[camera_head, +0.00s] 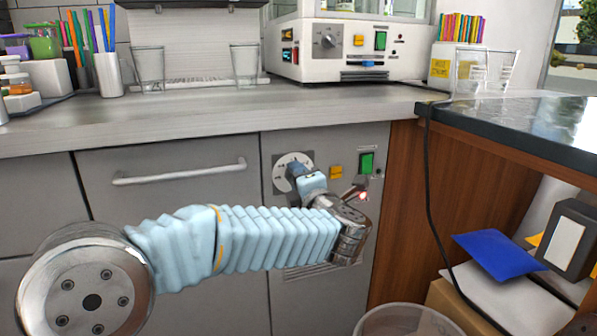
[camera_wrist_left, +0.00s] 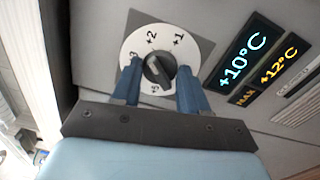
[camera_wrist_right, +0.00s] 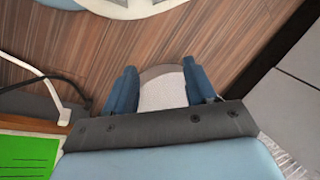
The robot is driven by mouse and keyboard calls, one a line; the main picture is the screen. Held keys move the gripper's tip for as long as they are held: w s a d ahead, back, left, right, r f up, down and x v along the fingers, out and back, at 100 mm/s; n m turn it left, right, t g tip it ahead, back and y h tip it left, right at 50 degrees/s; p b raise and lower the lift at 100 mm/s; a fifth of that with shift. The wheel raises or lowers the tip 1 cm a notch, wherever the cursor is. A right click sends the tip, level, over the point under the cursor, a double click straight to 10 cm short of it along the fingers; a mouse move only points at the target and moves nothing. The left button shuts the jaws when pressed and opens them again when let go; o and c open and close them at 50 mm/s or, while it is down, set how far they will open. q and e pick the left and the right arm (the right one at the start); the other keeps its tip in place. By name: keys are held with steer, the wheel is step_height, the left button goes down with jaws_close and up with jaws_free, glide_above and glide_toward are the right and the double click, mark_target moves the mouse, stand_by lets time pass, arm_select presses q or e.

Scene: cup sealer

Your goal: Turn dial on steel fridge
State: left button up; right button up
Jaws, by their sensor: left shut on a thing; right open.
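The steel fridge (camera_head: 220,160) has grey fronts under the counter. Its round white dial (camera_head: 287,163) is partly hidden by my left gripper (camera_head: 301,178). In the left wrist view the dial (camera_wrist_left: 150,38) shows +1, +2, +3 and +5, with a black knob (camera_wrist_left: 158,69) at its centre. My left gripper (camera_wrist_left: 159,72) is shut on the knob, one blue finger on each side. Which number the knob points to is unclear. My right gripper (camera_wrist_right: 159,70) is open, with a pale grey thing (camera_wrist_right: 163,90) behind the gap between its fingers.
Beside the dial are a +10°C display (camera_wrist_left: 241,60), a +12°C MAX display (camera_wrist_left: 275,68) and a green switch (camera_head: 366,163). A drawer handle (camera_head: 180,172) is left of it. A hanging black cable (camera_head: 428,190) and a brown wood panel (camera_head: 395,210) are at right.

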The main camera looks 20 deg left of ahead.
arm_select(q)
steer(key=shift+m+p, duration=4.5)
steer(key=shift+m, duration=1.3)
steer(key=o, duration=1.1)
steer(key=shift+c, duration=0.2)
steer(key=b+v, duration=0.1)
steer(key=v, duration=1.2)
steer(key=shift+s+d+b, duration=0.25)
steer(key=shift+s+b, duration=0.05)
steer(key=shift+s, duration=0.05)
